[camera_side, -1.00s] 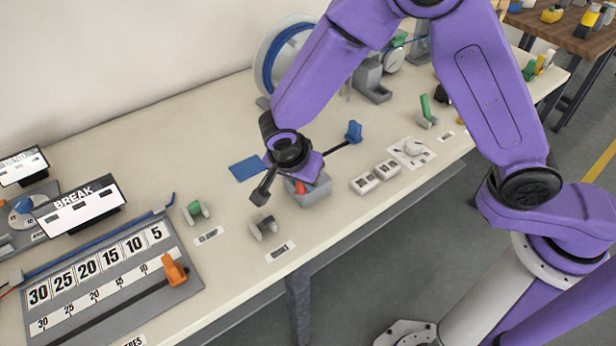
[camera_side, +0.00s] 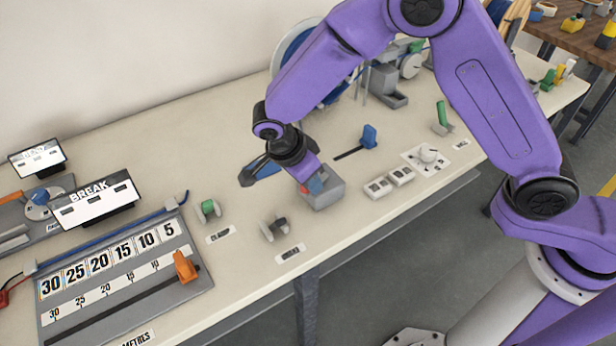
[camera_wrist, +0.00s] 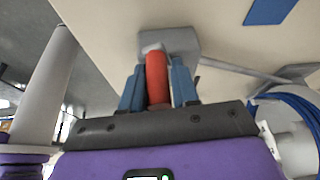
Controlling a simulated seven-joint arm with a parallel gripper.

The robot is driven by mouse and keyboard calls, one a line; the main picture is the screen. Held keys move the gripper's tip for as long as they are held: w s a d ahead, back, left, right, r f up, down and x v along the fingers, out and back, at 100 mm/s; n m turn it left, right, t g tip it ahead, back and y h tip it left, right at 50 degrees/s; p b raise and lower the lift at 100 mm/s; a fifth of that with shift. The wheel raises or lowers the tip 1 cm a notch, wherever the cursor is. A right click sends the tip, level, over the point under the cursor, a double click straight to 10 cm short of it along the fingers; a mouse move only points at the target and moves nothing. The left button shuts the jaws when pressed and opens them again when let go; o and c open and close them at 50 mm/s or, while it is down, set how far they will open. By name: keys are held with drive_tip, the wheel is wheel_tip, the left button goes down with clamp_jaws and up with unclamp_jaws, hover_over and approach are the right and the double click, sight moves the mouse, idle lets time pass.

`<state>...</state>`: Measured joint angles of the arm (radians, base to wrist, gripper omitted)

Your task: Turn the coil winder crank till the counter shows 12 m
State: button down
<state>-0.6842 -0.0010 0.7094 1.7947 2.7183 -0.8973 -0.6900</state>
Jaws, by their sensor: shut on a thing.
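The red crank handle (camera_wrist: 157,78) stands between the two blue fingers of my gripper (camera_wrist: 158,90) in the wrist view. My gripper (camera_side: 313,184) is shut on it. In the side view only a little red shows at the fingers, beside a grey block (camera_side: 325,193). The grey block (camera_wrist: 180,42) lies behind the handle in the wrist view. A reel with blue coil (camera_side: 290,50) stands at the back, partly hidden by my arm; blue coil (camera_wrist: 285,120) also shows at the right of the wrist view. A display (camera_side: 95,200) reads BREAK; I can read no metre count.
A length board (camera_side: 110,280) with an orange slider (camera_side: 185,267) lies at the front left. Green (camera_side: 208,208) and grey (camera_side: 273,230) clips, a blue lever (camera_side: 369,136) and white blocks (camera_side: 378,188) stand close to my gripper. A blue pad lies behind it.

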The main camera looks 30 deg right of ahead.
drive_tip(key=shift+s+d+f, duration=0.1)
drive_tip(key=shift+s+d, duration=0.05)
drive_tip(key=shift+d, duration=0.15)
drive_tip(key=c, duration=1)
unclamp_jaws()
drive_tip(key=shift+a, duration=0.1)
drive_tip(key=shift+a, duration=0.1)
drive_tip(key=shift+a+r, duration=0.15)
drive_tip(key=shift+r, duration=0.25)
drive_tip(key=v, duration=1.6)
drive_tip(key=shift+a+r, duration=0.15)
drive_tip(key=shift+r, duration=0.15)
